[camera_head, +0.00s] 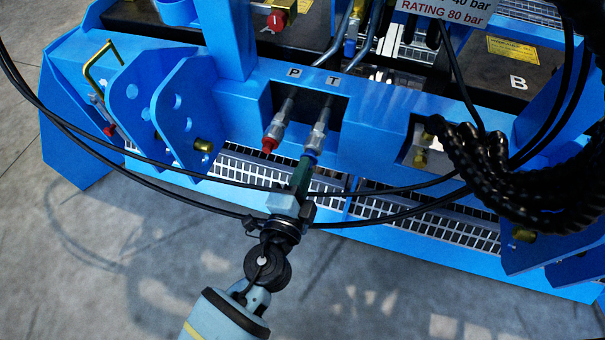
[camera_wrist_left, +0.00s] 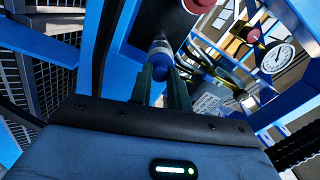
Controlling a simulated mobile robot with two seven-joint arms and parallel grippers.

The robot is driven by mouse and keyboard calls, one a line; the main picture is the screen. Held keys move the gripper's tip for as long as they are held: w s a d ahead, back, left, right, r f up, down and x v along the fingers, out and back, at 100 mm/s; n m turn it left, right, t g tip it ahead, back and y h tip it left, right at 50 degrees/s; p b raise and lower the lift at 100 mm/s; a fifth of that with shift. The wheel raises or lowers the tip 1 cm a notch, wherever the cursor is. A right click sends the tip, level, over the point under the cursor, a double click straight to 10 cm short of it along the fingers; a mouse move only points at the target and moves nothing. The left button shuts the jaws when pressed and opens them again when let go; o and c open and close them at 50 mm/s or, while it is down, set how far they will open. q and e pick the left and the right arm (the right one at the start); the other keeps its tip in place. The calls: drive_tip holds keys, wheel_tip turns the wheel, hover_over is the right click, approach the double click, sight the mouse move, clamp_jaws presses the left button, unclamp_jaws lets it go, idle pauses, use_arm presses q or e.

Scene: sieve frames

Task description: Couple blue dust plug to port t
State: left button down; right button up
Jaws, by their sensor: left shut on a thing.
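The blue dust plug (camera_head: 311,154) sits at the lower end of the metal coupling of port T (camera_head: 318,135), below the label T. In the left wrist view the blue plug (camera_wrist_left: 160,57) lies between my two fingers, in line with the silver coupling end (camera_wrist_left: 159,44) beyond it. I cannot tell whether the plug is fully seated or only touching. My left gripper (camera_head: 305,165) is shut on the plug and reaches up from below. Its fingers hide part of the plug. My right gripper is not in view.
The neighbouring port P coupling (camera_head: 278,128) carries a red plug (camera_head: 269,145) close to the left. Black hoses (camera_head: 400,212) cross near my wrist. A blue frame (camera_head: 365,135) surrounds the port recess. Thick coiled hoses (camera_head: 490,175) hang at the right.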

use_arm(q)
drive_tip(key=shift+w+d, duration=0.1)
drive_tip(key=shift+w, duration=0.1)
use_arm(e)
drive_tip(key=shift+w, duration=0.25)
use_arm(q)
drive_tip(key=shift+w+d, duration=0.15)
drive_tip(key=shift+w, duration=0.3)
drive_tip(key=c, duration=1.4)
unclamp_jaws()
drive_tip(key=shift+o, duration=0.7)
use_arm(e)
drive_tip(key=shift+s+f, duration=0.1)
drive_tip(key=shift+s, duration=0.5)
